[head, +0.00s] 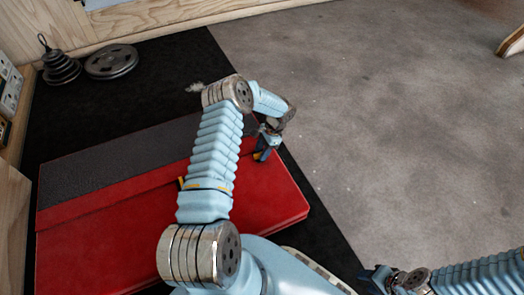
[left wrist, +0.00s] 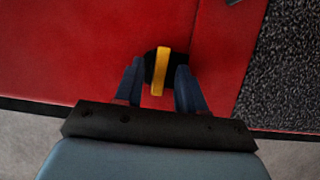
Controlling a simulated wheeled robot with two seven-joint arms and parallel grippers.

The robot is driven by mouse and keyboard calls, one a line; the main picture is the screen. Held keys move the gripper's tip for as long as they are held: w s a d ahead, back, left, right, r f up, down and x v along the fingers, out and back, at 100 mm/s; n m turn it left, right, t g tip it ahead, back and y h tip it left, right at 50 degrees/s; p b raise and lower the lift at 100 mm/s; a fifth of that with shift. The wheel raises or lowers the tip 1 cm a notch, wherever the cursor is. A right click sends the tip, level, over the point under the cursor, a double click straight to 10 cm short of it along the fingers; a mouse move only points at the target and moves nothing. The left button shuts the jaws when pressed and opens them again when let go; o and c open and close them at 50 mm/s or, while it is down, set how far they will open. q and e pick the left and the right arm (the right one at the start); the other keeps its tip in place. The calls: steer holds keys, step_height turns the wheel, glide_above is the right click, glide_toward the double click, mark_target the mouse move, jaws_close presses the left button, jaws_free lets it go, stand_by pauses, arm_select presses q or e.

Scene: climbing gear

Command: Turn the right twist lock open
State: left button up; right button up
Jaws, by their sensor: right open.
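The right twist lock is a black disc with a yellow bar (left wrist: 160,70) on the red face of a case. In the left wrist view the bar runs up and down the picture. My left gripper (left wrist: 160,82) is open around the lock, one blue finger on each side, with gaps between fingers and bar. In the head view my left gripper (head: 267,146) is over the case's right part, with a bit of yellow beside its fingertips. My right gripper (head: 372,277) is low at the right, open and away from the case.
The red case (head: 270,205) with a grey textured panel (head: 110,165) lies on a black mat (head: 160,75). My left arm hides its middle. A yellow piece (head: 181,183) shows beside that arm. Weight plates (head: 112,62) and a stacked weight (head: 60,68) are at the back left.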

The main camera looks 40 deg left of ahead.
arm_select(q)
steer(key=shift+f, duration=0.1)
jaws_close()
